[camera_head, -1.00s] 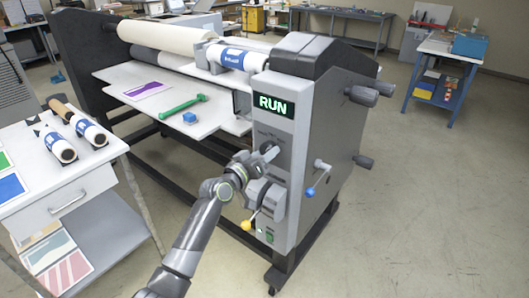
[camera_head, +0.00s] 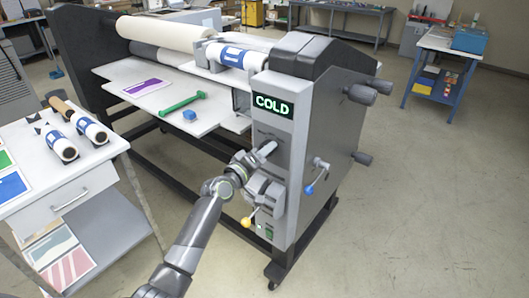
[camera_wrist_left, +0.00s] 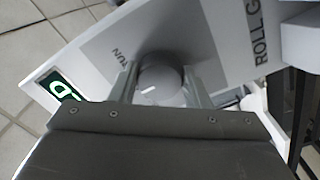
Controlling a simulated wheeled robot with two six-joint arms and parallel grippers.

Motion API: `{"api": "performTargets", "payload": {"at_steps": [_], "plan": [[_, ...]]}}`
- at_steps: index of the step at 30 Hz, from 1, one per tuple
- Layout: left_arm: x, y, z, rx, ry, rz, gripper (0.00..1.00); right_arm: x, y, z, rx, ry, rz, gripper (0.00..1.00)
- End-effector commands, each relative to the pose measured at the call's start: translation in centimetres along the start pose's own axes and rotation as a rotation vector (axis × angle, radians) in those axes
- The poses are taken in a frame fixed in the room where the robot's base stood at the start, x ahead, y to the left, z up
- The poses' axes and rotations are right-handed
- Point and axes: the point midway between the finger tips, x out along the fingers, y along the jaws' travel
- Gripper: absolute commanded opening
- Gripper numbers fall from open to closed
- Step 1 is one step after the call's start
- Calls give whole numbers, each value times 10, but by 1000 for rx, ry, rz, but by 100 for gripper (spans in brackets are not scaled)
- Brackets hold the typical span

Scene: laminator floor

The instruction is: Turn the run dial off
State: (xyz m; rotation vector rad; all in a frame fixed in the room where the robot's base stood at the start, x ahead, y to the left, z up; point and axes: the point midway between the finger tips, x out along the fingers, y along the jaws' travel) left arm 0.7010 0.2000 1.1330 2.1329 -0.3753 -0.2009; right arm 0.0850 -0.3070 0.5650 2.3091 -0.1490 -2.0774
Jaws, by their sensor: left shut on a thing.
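The run dial (camera_wrist_left: 160,82) is a round grey knob with a white index mark, on the laminator's pale end panel. In the wrist view my left gripper (camera_wrist_left: 161,88) has one finger on each side of it and is shut on it. In the head view the left gripper (camera_head: 266,150) is at the panel below the display and largely hides the dial. The display (camera_head: 273,106) reads COLD in green. Part of the display (camera_wrist_left: 62,87) also shows in the wrist view, beside the printed word RUN. My right gripper is not in view.
Below the dial are a yellow-tipped lever (camera_head: 247,221) and a green button (camera_head: 269,232). A blue-tipped crank (camera_head: 313,184) juts from the machine's side. A green tool (camera_head: 182,104) and a blue block (camera_head: 190,115) lie on the feed table. Floor at right is clear.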

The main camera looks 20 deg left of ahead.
Motion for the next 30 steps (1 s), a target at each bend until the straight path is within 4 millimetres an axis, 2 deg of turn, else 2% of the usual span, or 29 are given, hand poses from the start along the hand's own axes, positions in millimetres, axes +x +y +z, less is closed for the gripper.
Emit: {"api": "performTargets", "payload": {"at_steps": [8,9,13,23,26,30], "plan": [[0,-1,1,-1,-1,-2,20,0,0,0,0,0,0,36],[0,-1,1,-1,-1,-2,47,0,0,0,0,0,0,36],[0,-1,0,0,-1,-1,64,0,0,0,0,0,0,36],[-2,0,0,1,0,0,65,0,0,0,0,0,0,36],[-8,-1,0,1,0,-1,65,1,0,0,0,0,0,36],[-26,-2,0,2,1,-1,65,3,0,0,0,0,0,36]]}}
